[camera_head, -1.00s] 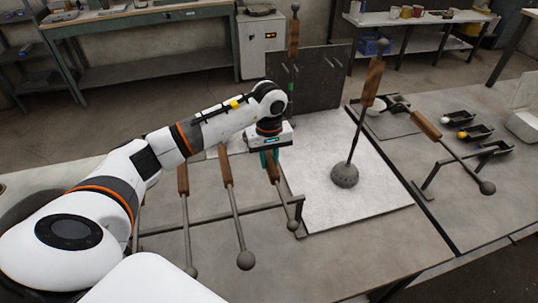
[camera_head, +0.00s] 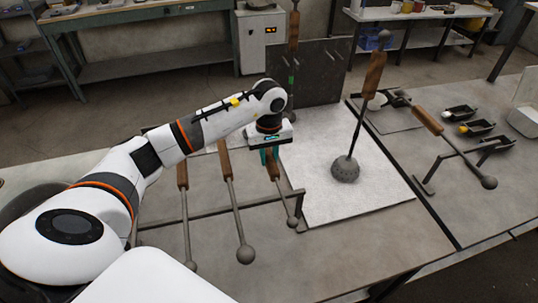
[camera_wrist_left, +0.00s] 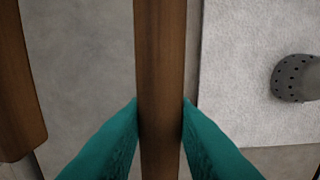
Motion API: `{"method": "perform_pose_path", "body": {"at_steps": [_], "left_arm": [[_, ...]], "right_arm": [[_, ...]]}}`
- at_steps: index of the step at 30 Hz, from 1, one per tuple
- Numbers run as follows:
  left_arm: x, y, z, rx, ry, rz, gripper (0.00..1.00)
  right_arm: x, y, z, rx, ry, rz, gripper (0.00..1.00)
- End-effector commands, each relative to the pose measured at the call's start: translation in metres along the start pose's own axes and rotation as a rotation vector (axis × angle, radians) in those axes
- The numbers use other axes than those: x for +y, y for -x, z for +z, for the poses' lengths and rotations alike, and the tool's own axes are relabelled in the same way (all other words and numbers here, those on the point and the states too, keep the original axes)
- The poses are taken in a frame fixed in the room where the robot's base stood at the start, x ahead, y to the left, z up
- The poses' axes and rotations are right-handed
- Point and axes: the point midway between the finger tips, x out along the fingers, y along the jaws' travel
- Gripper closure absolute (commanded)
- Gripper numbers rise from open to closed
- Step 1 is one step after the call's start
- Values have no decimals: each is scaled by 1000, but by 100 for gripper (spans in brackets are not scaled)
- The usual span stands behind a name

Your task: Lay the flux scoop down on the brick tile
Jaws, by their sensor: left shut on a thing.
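My left gripper (camera_head: 268,157) is shut on the wooden handle (camera_head: 273,170) of a long tool with a thin rod and a small round grey end (camera_head: 292,221). The tool lies across a dark rack bar. In the left wrist view the held handle (camera_wrist_left: 160,60) runs upright between the teal fingers (camera_wrist_left: 160,125), touching both. I cannot tell for sure which tool is the flux scoop, or which surface is the brick tile. A pale rectangular board (camera_head: 385,193) lies right of the held tool. My right gripper is not in view.
Two similar tools (camera_head: 227,165) (camera_head: 183,178) lie left of the held one. A perforated ball tool (camera_head: 344,169) stands tilted on the board. Another tool (camera_head: 428,119) rests on a right-hand rack, near small dark trays (camera_head: 480,127). A dark panel (camera_head: 318,77) stands behind.

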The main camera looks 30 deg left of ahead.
Motion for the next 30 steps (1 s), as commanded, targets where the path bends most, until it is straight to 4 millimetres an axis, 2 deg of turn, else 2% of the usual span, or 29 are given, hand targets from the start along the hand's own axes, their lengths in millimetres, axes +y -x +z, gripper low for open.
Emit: {"method": "perform_pose_path", "body": {"at_steps": [3,4,8,16,20,23,30], "left_arm": [[0,-1,0,-2,0,-2,100],[0,0,0,-2,0,-2,73],[0,0,0,-1,0,-2,52],[0,-2,0,1,0,1,51],[0,5,1,-2,0,-2,51],[0,20,1,-5,0,-3,51],[-1,72,1,-7,0,-5,51]], "right_arm": [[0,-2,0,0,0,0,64],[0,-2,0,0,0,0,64],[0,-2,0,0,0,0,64],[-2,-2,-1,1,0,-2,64],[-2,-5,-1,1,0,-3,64],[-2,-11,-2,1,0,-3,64],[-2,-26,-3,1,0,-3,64]]}}
